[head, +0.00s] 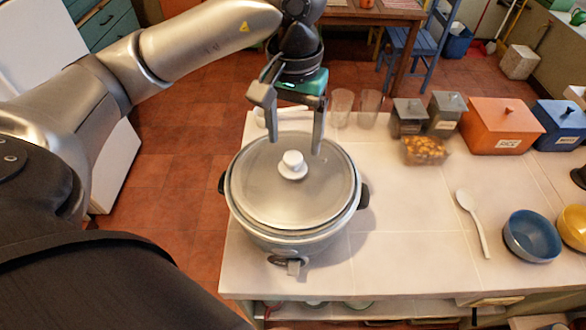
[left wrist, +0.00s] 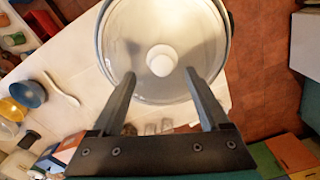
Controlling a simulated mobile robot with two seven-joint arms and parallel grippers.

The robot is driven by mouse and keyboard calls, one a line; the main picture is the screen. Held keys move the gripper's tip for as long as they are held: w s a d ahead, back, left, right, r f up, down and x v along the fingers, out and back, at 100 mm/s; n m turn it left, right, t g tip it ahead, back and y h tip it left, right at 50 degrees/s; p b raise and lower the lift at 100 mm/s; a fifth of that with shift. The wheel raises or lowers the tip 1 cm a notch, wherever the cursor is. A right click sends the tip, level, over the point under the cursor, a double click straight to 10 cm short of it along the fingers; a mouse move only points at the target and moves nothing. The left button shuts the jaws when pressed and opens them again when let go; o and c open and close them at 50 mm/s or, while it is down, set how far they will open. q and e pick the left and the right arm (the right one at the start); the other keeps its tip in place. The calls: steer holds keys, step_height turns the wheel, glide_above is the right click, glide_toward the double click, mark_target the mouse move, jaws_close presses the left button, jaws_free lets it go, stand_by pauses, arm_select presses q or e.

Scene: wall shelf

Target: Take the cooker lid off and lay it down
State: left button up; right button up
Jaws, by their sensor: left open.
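The cooker (head: 285,239) stands near the left end of the counter, with dark side handles and a small lever at its front. Its grey lid (head: 255,192) sits on top, with a white knob (head: 292,165) in the middle. My left gripper (head: 292,138) is open and empty above the far part of the lid, its fingers pointing down. In the left wrist view the knob (left wrist: 161,60) shows beyond and between the open fingertips (left wrist: 160,72), and the lid (left wrist: 150,20) fills the upper middle. My right gripper is in neither view.
Two clear glasses (head: 341,107), grey canisters (head: 409,115), an orange rice box (head: 500,126) and a blue box (head: 560,125) line the back. A spoon (head: 473,222) and blue bowl (head: 531,236) are at right. The counter (head: 405,220) is bare between cooker and spoon.

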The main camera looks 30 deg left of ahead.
mark_target(293, 156)
arm_select(q)
steer(key=shift+w+a+f+p, duration=0.15)
steer(key=shift+f+p, duration=0.3)
steer(key=shift+f, duration=1.85)
jaws_close()
steer(key=shift+r, duration=0.1)
